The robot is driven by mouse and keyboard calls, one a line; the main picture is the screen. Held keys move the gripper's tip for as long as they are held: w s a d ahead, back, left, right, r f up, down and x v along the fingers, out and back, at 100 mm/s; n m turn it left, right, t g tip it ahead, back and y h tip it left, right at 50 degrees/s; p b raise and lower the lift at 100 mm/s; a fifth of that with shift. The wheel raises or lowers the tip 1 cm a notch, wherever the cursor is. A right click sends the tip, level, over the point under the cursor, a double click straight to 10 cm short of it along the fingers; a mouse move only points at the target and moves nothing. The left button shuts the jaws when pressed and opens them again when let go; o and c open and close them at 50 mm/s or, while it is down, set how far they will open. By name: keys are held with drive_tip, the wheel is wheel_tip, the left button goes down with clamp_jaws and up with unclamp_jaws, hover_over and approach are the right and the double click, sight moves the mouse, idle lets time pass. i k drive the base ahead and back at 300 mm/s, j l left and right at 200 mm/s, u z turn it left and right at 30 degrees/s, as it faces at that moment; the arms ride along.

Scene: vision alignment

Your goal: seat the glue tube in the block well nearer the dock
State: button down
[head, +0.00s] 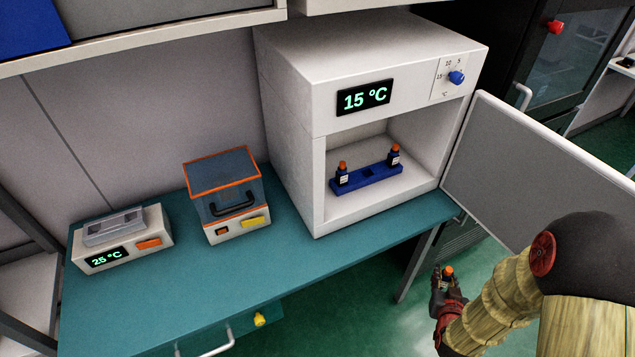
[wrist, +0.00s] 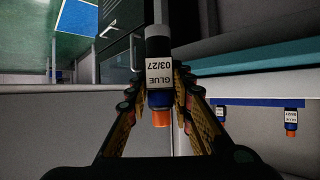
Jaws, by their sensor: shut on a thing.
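The glue tube (wrist: 159,72) is dark with an orange cap and a white label reading GLUE 03/27, which appears upside down in the wrist view. My gripper (wrist: 161,92) is shut on it, one finger on each side. In the head view my gripper (head: 447,285) holds the tube upright over the floor, in front of the bench and right of its corner. The blue block (head: 368,178) lies inside the open white cabinet, apart from my gripper. A similar orange-capped tube (head: 342,176) stands in its left end and another (head: 394,157) in its right end. A dark empty well shows between them.
The white cabinet (head: 290,120) reads 15 °C; its door (head: 540,175) stands open to the right. On the teal bench (head: 240,285) are an orange-rimmed clear-lidded box (head: 225,185) and a small device (head: 120,240) reading 25 °C. The bench front is clear.

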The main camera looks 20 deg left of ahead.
sight(134, 224)
drive_tip(key=u, duration=1.55)
drive_tip(key=l+u, duration=0.65)
drive_tip(key=u, duration=0.15)
drive_tip(key=k+l+u, duration=0.15)
drive_tip(key=u, duration=0.2)
drive_tip(key=l, duration=0.1)
